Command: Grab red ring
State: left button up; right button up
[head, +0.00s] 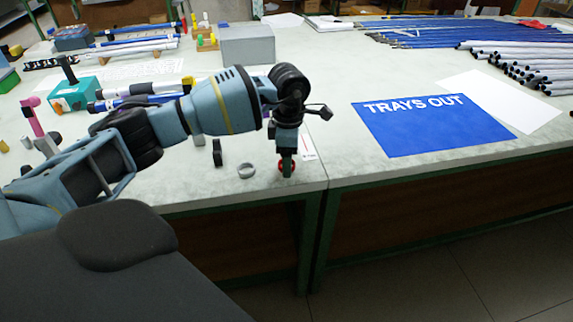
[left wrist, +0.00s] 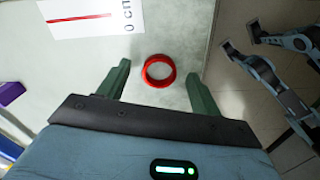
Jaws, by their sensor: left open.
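The red ring (left wrist: 146,72) lies flat on the pale table top, near the table's front edge. In the left wrist view it sits between and slightly beyond the two green fingertips of my left gripper (left wrist: 160,84), with a gap on each side. In the head view my left gripper (head: 287,168) points down over the red ring (head: 281,167) and hides part of it. My left gripper is open and empty. My right gripper is not seen in the head view; an arm at the right of the left wrist view shows no clear jaw state.
A grey ring (head: 246,170) and a dark upright piece (head: 217,152) stand left of the gripper. A white card with a red line (left wrist: 85,16) lies close by. A blue TRAYS OUT mat (head: 432,125) lies to the right. The table's front edge is near.

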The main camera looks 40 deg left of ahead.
pick_arm(q)
jog(key=shift+f, duration=0.35)
jog(key=shift+c, duration=0.2)
jog(key=c, duration=1)
jog(key=shift+r, duration=0.15)
